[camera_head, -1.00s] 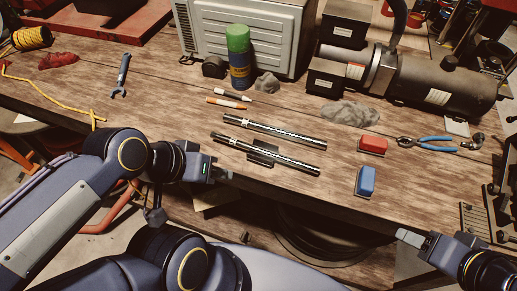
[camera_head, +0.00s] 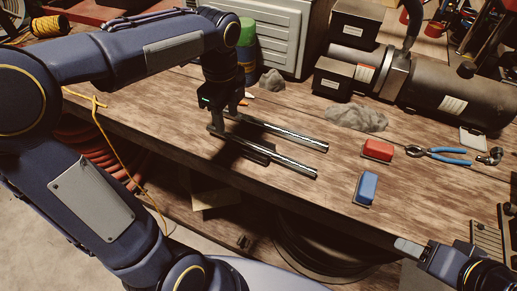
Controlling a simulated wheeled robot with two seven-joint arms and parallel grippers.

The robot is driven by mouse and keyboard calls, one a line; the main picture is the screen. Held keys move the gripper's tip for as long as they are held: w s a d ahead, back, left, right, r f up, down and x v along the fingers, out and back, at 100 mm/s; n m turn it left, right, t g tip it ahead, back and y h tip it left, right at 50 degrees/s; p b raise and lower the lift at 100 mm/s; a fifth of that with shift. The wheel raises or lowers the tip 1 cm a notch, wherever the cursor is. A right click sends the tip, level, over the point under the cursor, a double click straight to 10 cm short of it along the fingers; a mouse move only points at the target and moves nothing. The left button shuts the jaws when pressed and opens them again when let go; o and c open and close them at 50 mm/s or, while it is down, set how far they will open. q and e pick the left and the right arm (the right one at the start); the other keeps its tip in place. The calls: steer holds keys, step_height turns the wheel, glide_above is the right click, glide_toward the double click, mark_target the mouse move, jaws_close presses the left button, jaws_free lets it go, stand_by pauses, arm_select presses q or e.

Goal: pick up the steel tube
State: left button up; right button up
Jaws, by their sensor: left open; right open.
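My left gripper (camera_head: 228,119) is open and points down at the left ends of both tubes, hiding those ends. I cannot tell whether its fingers touch either tube. My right gripper (camera_head: 408,247) is open and empty, low at the right by the bench's front edge, away from the tubes.
A red block (camera_head: 378,150) and a blue block (camera_head: 366,188) lie right of the tubes. Blue-handled pliers (camera_head: 440,154), grey rags (camera_head: 355,117) and a large black machine (camera_head: 435,85) are further right and behind. A green-capped can (camera_head: 246,45) stands behind my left gripper.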

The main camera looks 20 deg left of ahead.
mark_target(231, 135)
arm_select(q)
steer(key=f, duration=0.6)
steer(key=shift+d, duration=0.2)
steer(key=shift+w, duration=0.1)
jaws_close()
